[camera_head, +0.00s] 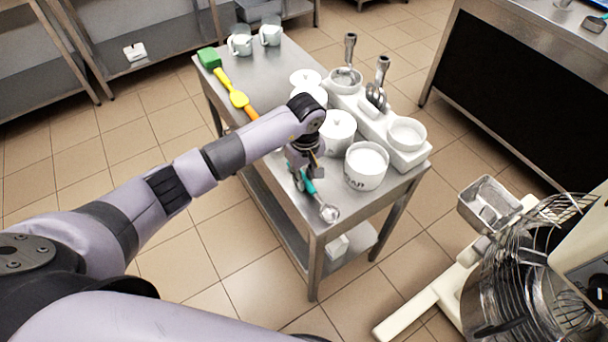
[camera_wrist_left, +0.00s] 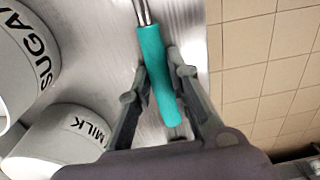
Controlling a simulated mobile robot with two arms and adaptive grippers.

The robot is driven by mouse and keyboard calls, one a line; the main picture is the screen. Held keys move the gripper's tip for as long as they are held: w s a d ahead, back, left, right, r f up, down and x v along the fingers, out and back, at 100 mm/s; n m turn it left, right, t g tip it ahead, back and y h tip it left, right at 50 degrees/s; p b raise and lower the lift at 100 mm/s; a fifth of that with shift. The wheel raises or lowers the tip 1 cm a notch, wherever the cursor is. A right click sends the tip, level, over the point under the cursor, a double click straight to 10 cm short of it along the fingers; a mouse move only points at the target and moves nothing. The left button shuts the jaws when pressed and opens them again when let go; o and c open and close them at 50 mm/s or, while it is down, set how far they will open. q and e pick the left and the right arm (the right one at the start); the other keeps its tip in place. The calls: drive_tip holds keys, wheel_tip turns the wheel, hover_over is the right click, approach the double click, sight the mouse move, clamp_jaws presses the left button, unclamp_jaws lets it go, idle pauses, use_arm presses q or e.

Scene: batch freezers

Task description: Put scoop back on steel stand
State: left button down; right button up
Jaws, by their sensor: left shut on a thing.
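The scoop (camera_head: 329,212) has a teal handle and a shiny metal bowl. It is over the near end of the steel table (camera_head: 318,232), bowl toward the near edge; I cannot tell whether it touches the top. My left gripper (camera_head: 304,177) is shut on the teal handle. In the left wrist view the handle (camera_wrist_left: 158,75) lies between the two fingertips (camera_wrist_left: 158,85), and the metal shaft runs out of the top of the picture. I cannot tell for certain which thing is the steel stand. My right gripper is not in view.
A white pot (camera_head: 366,166) and a lidded pot (camera_head: 338,130) stand beside my left gripper. A white holder (camera_head: 375,122) with metal utensils and a bowl is behind them. Yellow and green utensils (camera_head: 232,93) lie along the left edge. A mixer (camera_head: 540,270) stands at right.

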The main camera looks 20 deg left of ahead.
sight(305, 178)
use_arm(q)
drive_tip(key=c, duration=1.5)
unclamp_jaws()
drive_tip(key=shift+f, duration=0.1)
drive_tip(key=shift+r+p, duration=0.3)
drive_tip(key=shift+p, duration=0.05)
drive_tip(key=shift+d+r+b, duration=0.1)
drive_tip(key=shift+r+b, duration=1.5)
drive_tip(key=shift+r, duration=4.3)
drive_tip(key=shift+d, duration=0.1)
